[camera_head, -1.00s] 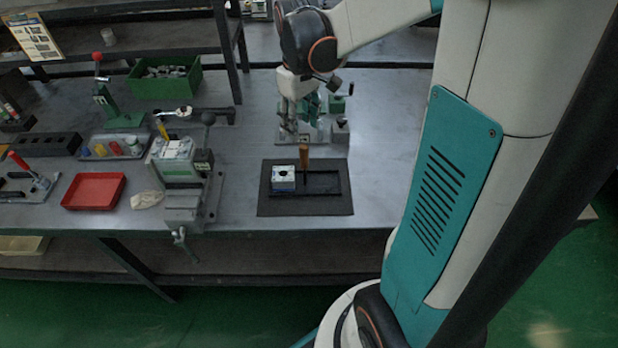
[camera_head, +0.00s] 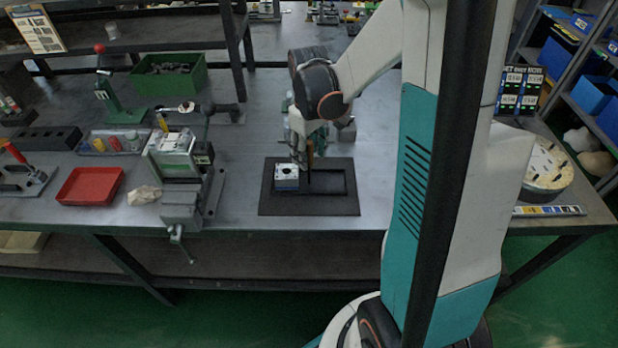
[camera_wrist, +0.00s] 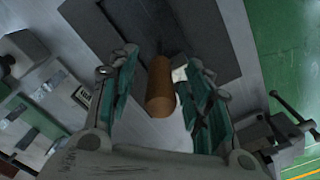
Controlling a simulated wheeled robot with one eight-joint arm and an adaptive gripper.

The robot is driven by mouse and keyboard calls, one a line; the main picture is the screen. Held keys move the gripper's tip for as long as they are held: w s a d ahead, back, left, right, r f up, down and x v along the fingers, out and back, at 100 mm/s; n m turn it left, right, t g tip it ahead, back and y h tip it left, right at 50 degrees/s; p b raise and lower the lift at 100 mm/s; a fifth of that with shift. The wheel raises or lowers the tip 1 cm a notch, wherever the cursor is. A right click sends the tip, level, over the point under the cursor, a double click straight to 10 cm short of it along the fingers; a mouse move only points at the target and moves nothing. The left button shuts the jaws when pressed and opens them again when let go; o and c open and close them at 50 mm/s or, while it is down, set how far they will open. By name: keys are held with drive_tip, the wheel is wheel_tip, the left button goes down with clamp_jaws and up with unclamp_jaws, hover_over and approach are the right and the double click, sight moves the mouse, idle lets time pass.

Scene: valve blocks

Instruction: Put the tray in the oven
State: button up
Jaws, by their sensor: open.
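A shallow black tray (camera_head: 328,182) lies on a dark mat (camera_head: 310,208) at the middle of the bench. A white-and-blue valve block (camera_head: 286,177) sits at its left part. A brown cylindrical handle (camera_head: 310,155) stands up by the tray's back; it also shows in the wrist view (camera_wrist: 160,88). My gripper (camera_head: 307,142) is just above the handle, pointing down. In the wrist view its teal fingers (camera_wrist: 160,65) are open on either side of the handle, with gaps showing. The handle's lower end is hard to see. I cannot make out an oven.
A grey-green vise (camera_head: 180,180) stands left of the mat, with a red tray (camera_head: 90,186) further left. A green bin (camera_head: 168,75) is at the back. A round white fixture (camera_head: 546,168) is at the right.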

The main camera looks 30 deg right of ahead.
drive_tip(key=shift+f, duration=0.4)
clamp_jaws()
drive_tip(key=shift+r, duration=0.1)
